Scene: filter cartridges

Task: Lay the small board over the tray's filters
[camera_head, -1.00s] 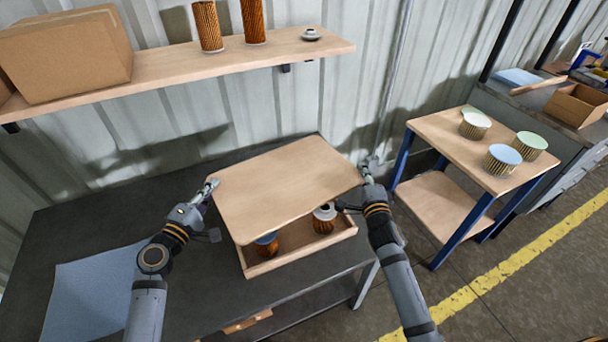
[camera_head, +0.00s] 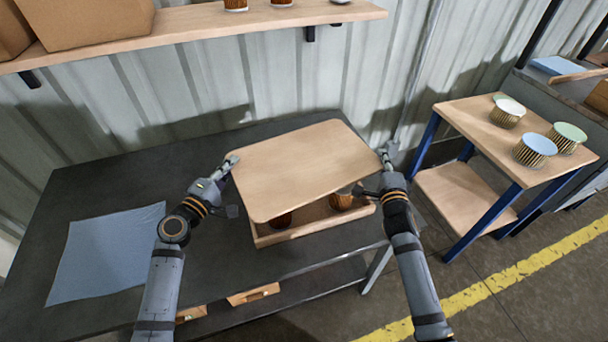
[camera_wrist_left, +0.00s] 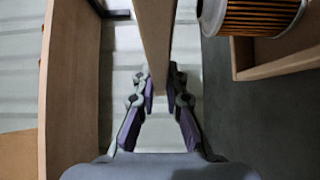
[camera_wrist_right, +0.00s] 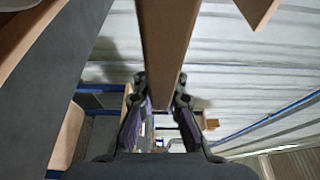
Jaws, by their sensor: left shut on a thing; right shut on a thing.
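The small board (camera_head: 305,165) is a pale wooden panel with rounded corners, held roughly level over the tray (camera_head: 322,222). The tray's front wall shows below the board. Two brown pleated filters, one at left (camera_head: 283,219) and one at right (camera_head: 341,201), show partly under the board's front edge; their tops are hidden. A filter (camera_wrist_left: 262,15) also shows beside the board in the left wrist view. My left gripper (camera_head: 231,164) is shut on the board's left edge. My right gripper (camera_head: 384,159) is shut on its right edge, also seen in the right wrist view (camera_wrist_right: 160,98).
A blue cloth (camera_head: 105,255) lies on the dark table (camera_head: 120,180) at left. A wall shelf (camera_head: 190,27) with a cardboard box (camera_head: 90,20) and filters runs above. A wooden side table (camera_head: 480,125) with several pleated filters stands at right.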

